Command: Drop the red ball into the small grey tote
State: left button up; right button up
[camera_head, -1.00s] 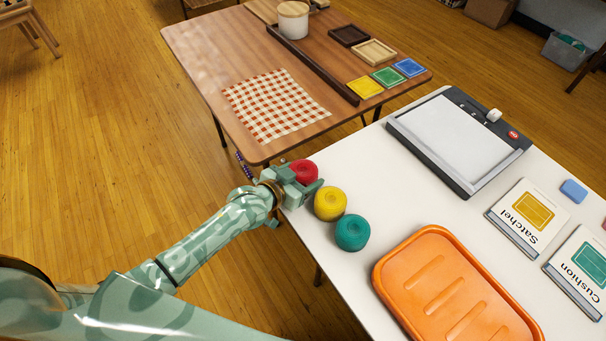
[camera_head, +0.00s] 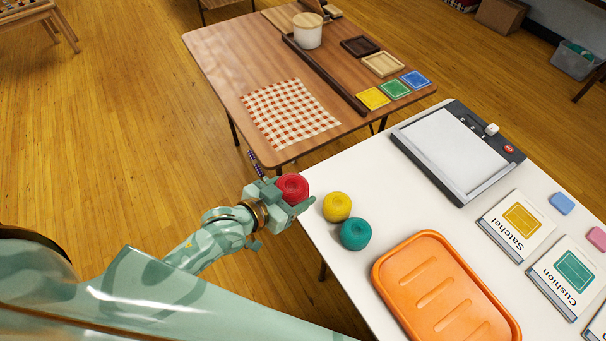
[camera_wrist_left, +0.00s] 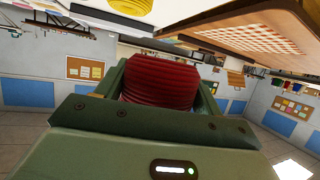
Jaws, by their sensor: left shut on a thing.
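The red ball (camera_head: 293,188) is held between the fingers of my left gripper (camera_head: 291,194), by the near left corner of the white table. In the left wrist view the ridged red ball (camera_wrist_left: 160,82) fills the space between the jaws (camera_wrist_left: 160,90). A grey tote (camera_head: 572,57) with teal contents stands on the floor at the far upper right, well away from the gripper. I cannot tell whether it is the small one. My right gripper is not in view.
A yellow ball (camera_head: 337,206) and a teal ball (camera_head: 355,233) sit on the white table (camera_head: 340,270), close to the held ball. A wooden table (camera_head: 225,75) stands behind.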

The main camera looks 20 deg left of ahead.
pick_arm(q)
jog(key=shift+s+a+r, duration=0.1)
jog(key=shift+s+r, duration=0.1)
jog(key=shift+s, duration=0.3)
jog(key=shift+s+r, duration=0.2)
jog(key=shift+s, duration=0.25)
